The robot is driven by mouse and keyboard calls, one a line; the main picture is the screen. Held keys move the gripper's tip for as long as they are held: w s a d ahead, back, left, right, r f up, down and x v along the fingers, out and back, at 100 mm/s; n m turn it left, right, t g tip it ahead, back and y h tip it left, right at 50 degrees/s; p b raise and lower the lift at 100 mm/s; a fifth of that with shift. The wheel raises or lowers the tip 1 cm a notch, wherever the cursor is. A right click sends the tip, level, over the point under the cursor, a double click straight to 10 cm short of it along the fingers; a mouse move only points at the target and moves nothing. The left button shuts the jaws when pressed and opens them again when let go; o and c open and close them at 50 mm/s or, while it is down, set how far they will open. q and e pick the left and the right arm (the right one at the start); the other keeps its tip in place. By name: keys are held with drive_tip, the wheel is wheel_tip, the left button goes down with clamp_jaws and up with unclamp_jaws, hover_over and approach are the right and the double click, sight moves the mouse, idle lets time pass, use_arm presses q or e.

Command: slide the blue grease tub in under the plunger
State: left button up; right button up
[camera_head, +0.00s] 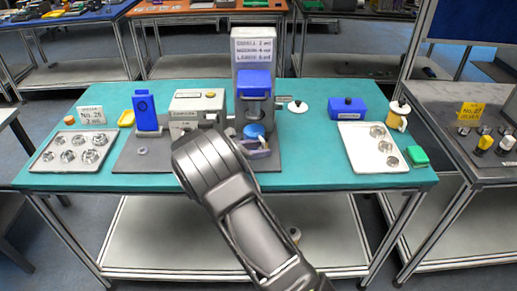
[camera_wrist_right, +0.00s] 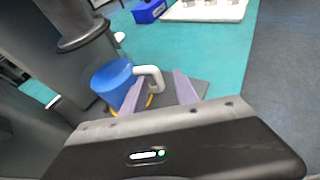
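The blue grease tub (camera_head: 254,131) stands at the front of the press, below the plunger (camera_head: 254,108) or close to it; I cannot tell whether it is centred. In the right wrist view the tub (camera_wrist_right: 112,82) has a white handle (camera_wrist_right: 152,74) on its right side, and the dark plunger column (camera_wrist_right: 85,35) rises behind it. My right gripper (camera_head: 262,150) is just in front of the tub. Its purple fingers (camera_wrist_right: 160,86) are apart, with the handle near the left fingertip and no visible grip on it. My left gripper is out of view.
The press has a blue head (camera_head: 254,82) and stands on a grey mat (camera_head: 292,155). A cream machine (camera_head: 197,104) and a blue stand (camera_head: 146,112) are to the left. A tray of metal parts (camera_head: 357,155) and a blue bin (camera_head: 347,108) are right.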

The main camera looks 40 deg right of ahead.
drive_tip(key=shift+a, duration=0.2)
drive_tip(key=b+v, duration=0.1)
drive_tip(key=v, duration=0.6)
drive_tip(key=shift+a+r+b, duration=0.15)
drive_tip(key=shift+a+b, duration=0.05)
drive_tip(key=shift+b, duration=0.2)
